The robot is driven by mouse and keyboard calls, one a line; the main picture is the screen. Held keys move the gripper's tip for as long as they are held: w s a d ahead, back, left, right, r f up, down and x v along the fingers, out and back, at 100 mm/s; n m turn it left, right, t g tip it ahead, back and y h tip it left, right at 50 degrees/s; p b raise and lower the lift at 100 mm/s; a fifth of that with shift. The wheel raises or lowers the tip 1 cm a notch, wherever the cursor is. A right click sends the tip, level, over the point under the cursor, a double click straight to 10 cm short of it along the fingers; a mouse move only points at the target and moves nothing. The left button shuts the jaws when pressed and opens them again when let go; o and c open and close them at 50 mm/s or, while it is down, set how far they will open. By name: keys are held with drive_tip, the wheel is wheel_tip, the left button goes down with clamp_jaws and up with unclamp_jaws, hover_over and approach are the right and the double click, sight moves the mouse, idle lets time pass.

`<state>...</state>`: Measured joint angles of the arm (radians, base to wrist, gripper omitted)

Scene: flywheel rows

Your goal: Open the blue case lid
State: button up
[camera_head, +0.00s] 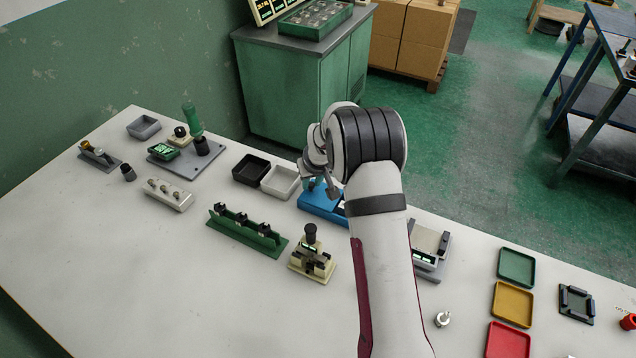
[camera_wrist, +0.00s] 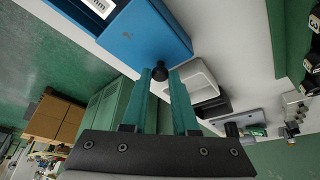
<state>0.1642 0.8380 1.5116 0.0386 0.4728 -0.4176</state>
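The blue case (camera_head: 317,205) lies on the white table, partly hidden behind my arm in the head view. It fills the upper left of the wrist view (camera_wrist: 148,38), with a white label on it. A black round knob (camera_wrist: 159,73) stands out at its edge. The lid looks closed, though I see only part of it. My gripper (camera_wrist: 161,75) has its two teal fingers pointing at the case, one on each side of the knob and very close to it. I cannot tell whether they press on it. In the head view the gripper (camera_head: 318,184) is mostly hidden.
A white tray (camera_head: 281,182) and a black tray (camera_head: 251,169) stand just left of the case. A green rack (camera_head: 246,232) and a beige fixture (camera_head: 312,261) stand in front. A grey device (camera_head: 430,245) stands right of my arm. The table's front left is clear.

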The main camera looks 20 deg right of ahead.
drive_tip(key=o, duration=0.4)
drive_tip(key=v, duration=1.5)
drive_tip(key=shift+r, duration=0.4)
drive_tip(key=shift+s, duration=0.1)
drive_tip(key=s+a+m+g, duration=0.1)
drive_tip(key=s+a+m, duration=0.1)
drive_tip(key=s, duration=0.9)
drive_tip(key=s+a+r+m+g+y, duration=0.1)
drive_tip(key=s+a, duration=0.4)
drive_tip(key=s, duration=0.7)
drive_tip(key=s+a+m+g, duration=0.2)
drive_tip(key=s+a, duration=0.2)
drive_tip(key=s, duration=0.8)
drive_tip(key=shift+s+r+m+g+y, duration=0.2)
drive_tip(key=shift+r+m+g+y, duration=0.1)
drive_tip(key=shift+r+g+y, duration=0.1)
